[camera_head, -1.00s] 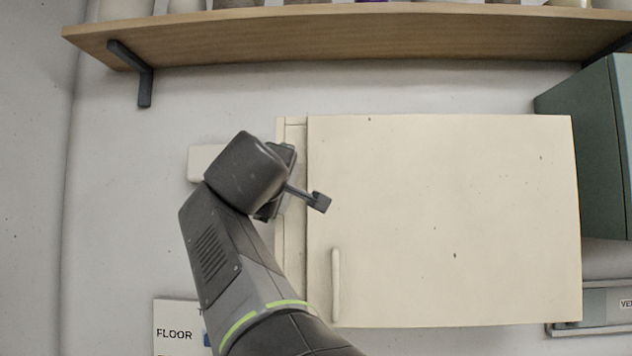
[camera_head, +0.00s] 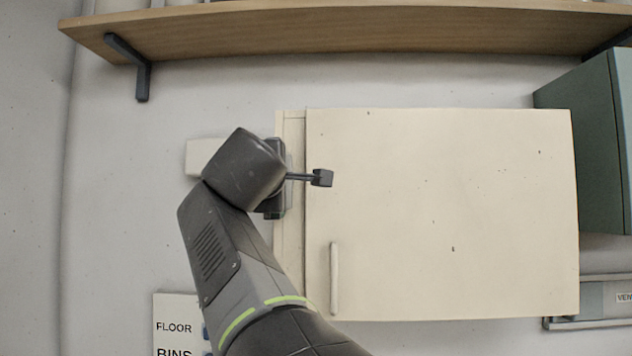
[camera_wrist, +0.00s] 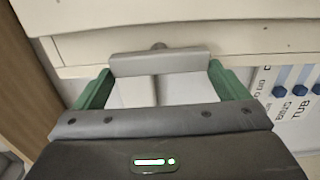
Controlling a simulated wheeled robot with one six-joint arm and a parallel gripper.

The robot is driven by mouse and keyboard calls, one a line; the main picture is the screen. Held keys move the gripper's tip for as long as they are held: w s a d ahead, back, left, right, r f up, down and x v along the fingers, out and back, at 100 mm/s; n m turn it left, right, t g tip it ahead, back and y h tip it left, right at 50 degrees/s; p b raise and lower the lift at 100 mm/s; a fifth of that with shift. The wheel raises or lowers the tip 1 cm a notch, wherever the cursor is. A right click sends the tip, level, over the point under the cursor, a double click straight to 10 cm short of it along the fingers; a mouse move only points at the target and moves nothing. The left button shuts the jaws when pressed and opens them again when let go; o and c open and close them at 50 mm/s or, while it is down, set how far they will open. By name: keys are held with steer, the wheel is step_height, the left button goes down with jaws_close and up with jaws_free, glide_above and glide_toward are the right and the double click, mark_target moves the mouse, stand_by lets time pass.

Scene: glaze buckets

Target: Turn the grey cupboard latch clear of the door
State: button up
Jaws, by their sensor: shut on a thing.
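The grey latch (camera_wrist: 160,62) shows in the wrist view as a bar between the green fingers of my gripper (camera_wrist: 160,80), which is shut on it.
A wooden shelf (camera_head: 350,38) on a dark bracket (camera_head: 143,70) runs above the cupboard. A green-grey cabinet (camera_head: 600,150) stands at the right. A pale block (camera_head: 200,157) is on the wall behind my wrist. A sign (camera_head: 175,328) is at lower left.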

steer(key=o, duration=0.6)
steer(key=s+b, duration=0.4)
steer(key=s, duration=1)
steer(key=shift+w, duration=0.2)
steer(key=shift+w+p, duration=1.95)
steer(key=shift+w, duration=4.65)
